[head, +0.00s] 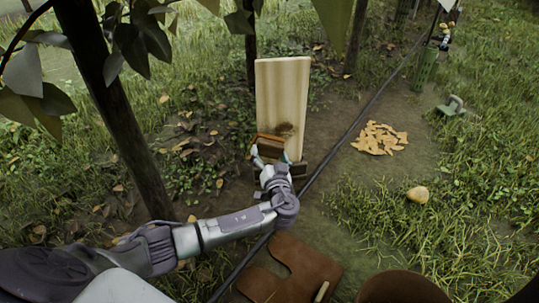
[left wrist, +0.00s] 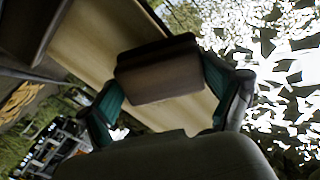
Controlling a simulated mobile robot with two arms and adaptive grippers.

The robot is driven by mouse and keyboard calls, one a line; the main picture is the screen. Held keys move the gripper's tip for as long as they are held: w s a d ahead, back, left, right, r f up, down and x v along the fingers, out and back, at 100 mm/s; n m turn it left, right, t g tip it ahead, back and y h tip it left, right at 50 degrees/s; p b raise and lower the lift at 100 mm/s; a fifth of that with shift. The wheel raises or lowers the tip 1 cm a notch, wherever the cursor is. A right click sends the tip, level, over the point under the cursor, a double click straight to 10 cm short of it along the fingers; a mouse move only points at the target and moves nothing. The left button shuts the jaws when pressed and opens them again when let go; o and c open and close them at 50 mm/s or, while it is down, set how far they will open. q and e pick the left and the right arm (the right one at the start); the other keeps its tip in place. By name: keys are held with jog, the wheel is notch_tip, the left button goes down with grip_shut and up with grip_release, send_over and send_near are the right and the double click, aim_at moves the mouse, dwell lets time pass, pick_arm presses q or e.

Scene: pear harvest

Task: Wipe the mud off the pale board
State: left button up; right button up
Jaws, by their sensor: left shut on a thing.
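The pale board (head: 283,92) stands upright on the ground in the middle of the head view. My left gripper (head: 268,157) is in front of the board's lower part, shut on a brown block (head: 270,144). In the left wrist view the block (left wrist: 158,70) sits between the two teal-padded fingers, in front of the pale board (left wrist: 100,30). Whether the block touches the board I cannot tell. My right gripper is not in view.
A tree trunk (head: 113,110) stands at the left. A dark hose or cable (head: 345,135) runs diagonally past the board. Orange-brown chips (head: 379,138), a yellow pear-like fruit (head: 418,195) and a green-handled object (head: 452,106) lie at the right. A brown flat piece (head: 290,270) lies in front.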

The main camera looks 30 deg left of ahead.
aim_at(282, 151)
pick_arm(q)
jog(key=shift+b+x, duration=0.5)
jog(key=shift+x, duration=0.55)
jog(key=shift+w+a, duration=0.2)
jog(key=shift+w, duration=0.05)
jog(key=shift+w+d, duration=0.55)
jog(key=shift+d, duration=0.25)
jog(key=shift+w+d, duration=0.55)
jog(key=shift+d, duration=0.25)
jog(key=shift+w+d+r, duration=0.1)
jog(key=shift+w+d, duration=1.2)
jog(key=shift+d, duration=0.2)
jog(key=shift+w+d, duration=1.25)
jog(key=shift+d, duration=0.25)
